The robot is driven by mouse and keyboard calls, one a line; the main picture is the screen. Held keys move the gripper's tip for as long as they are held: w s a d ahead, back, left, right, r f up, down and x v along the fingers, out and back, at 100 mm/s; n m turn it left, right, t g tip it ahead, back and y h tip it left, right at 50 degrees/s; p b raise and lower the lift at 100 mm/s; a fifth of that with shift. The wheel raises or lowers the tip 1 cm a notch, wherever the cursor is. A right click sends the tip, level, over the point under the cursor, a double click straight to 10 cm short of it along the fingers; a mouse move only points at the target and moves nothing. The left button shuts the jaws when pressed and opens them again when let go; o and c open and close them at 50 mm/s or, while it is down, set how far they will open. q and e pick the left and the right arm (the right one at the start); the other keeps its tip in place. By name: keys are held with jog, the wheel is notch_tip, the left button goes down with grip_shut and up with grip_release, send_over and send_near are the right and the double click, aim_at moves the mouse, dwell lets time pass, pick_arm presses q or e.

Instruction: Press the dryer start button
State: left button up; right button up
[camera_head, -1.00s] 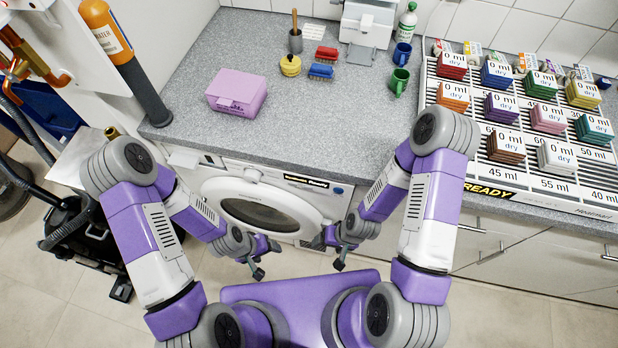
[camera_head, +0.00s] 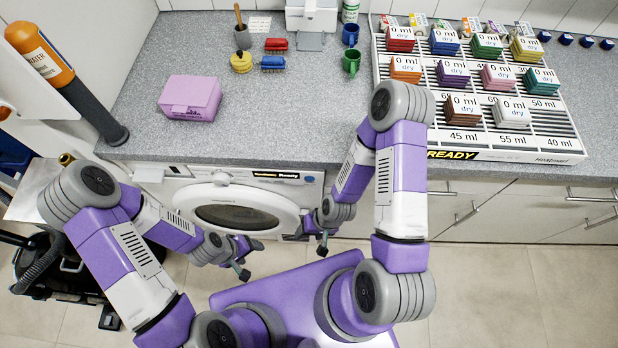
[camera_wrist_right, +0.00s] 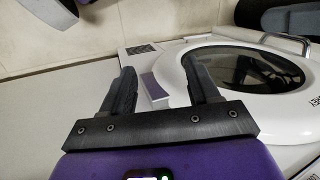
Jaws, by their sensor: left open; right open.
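The white dryer (camera_head: 176,198) is built in under the grey counter, with a round dark-windowed door. Its top panel has a dark display with yellow text (camera_head: 276,176) and a small blue round spot (camera_head: 309,180) at the right end. I cannot tell whether that spot is the start button. My left gripper (camera_head: 249,259) is open and empty, in front of the lower door. My right gripper (camera_head: 312,241) is open and empty, low by the door's right side, below the panel. In the right wrist view its open fingers (camera_wrist_right: 163,88) point toward the dryer front; the door window shows at right.
A drying rack (camera_head: 500,145) with coloured stacks and a "READY" label lies at right. A black vacuum cleaner (camera_head: 65,275) stands on the floor at left. Floor at right is clear.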

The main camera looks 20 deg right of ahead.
grip_shut()
dwell(1.4)
